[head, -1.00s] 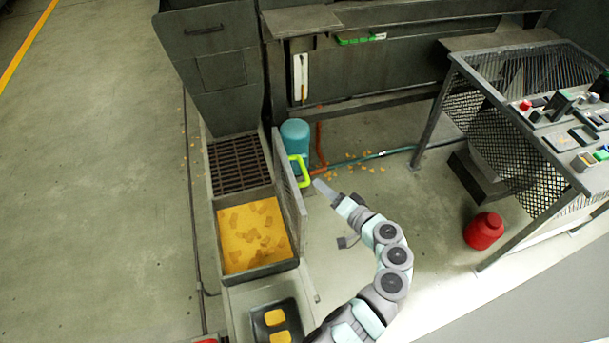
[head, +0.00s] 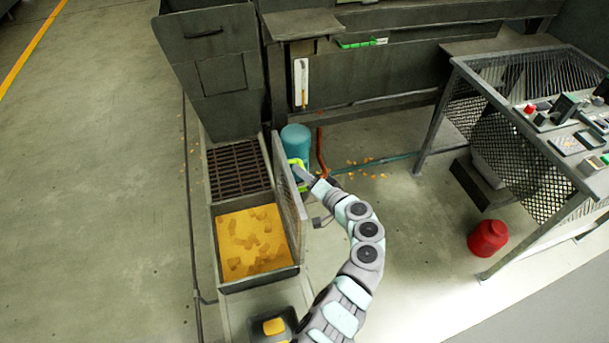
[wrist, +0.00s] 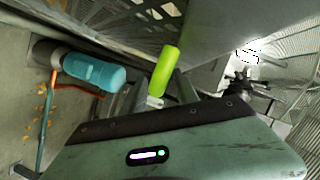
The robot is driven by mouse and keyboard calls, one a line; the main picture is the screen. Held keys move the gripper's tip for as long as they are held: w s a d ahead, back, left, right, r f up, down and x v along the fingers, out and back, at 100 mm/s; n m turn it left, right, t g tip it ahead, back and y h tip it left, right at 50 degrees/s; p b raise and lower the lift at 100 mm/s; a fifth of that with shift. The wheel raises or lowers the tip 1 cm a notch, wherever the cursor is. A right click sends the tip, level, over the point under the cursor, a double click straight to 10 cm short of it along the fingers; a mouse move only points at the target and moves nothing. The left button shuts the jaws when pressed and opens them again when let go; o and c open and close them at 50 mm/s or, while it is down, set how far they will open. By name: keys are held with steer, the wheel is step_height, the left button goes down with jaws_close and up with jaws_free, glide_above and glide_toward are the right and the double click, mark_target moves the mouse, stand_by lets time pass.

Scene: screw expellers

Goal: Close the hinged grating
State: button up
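The hinged grating (head: 289,192) stands upright on the right edge of a box of yellow material (head: 252,240), swung up so the box lies open. A bright green handle (head: 298,172) sits on its right face near the far end. My gripper (head: 304,175) is at this handle, right of the grating. In the wrist view the green handle (wrist: 165,72) shows just beyond the gripper body. The fingers are mostly hidden there, so I cannot tell whether they are around the handle or only beside it.
A teal cylinder (head: 295,143) stands just beyond the handle; it also shows in the wrist view (wrist: 95,72). A dark slatted grate (head: 238,170) lies flat beyond the box. A red canister (head: 487,238) and a mesh-sided control desk (head: 515,140) stand at right.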

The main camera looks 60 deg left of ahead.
steer(key=shift+c, duration=0.6)
jaws_close()
stand_by(0.7)
